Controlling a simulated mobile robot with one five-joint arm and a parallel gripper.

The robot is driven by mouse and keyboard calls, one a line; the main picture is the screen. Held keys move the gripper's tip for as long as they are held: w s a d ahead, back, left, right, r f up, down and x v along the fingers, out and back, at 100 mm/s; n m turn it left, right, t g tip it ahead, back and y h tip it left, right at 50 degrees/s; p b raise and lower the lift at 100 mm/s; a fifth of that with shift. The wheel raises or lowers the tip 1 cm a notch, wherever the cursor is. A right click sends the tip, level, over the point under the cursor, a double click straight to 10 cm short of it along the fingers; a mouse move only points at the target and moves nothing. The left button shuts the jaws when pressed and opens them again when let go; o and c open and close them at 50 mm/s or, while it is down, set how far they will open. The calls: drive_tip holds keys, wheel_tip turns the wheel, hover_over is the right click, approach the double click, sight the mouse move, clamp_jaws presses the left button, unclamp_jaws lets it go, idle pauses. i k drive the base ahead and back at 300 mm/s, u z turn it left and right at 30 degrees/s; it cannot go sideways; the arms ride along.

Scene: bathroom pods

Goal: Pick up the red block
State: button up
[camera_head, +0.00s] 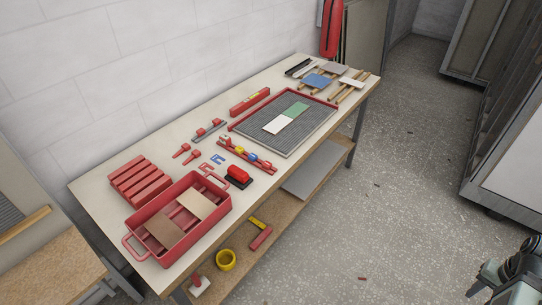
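Several red things lie on the long workbench (160,150), and I cannot tell for sure which is the red block. A small bright red block (239,173) sits on a black base near the bench's front edge, right of a red tray. A larger ribbed red piece (140,182) lies at the bench's left end. Part of my arm with my gripper (522,268) shows at the bottom right corner, far from the bench. Its fingers are too cut off and unclear to judge.
The red handled tray (184,243) holds two flat tiles. A grey ribbed mat (300,135) with a red edge carries white and green tiles. Small red tools lie between. A lower shelf holds a yellow ring (226,260). The grey floor (380,220) right of the bench is mostly clear.

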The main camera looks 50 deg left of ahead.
sight(238, 177)
drive_tip(key=i, duration=2.35)
drive_tip(key=u, duration=5.1)
drive_tip(key=i, duration=1.05)
drive_tip(key=z, duration=0.1)
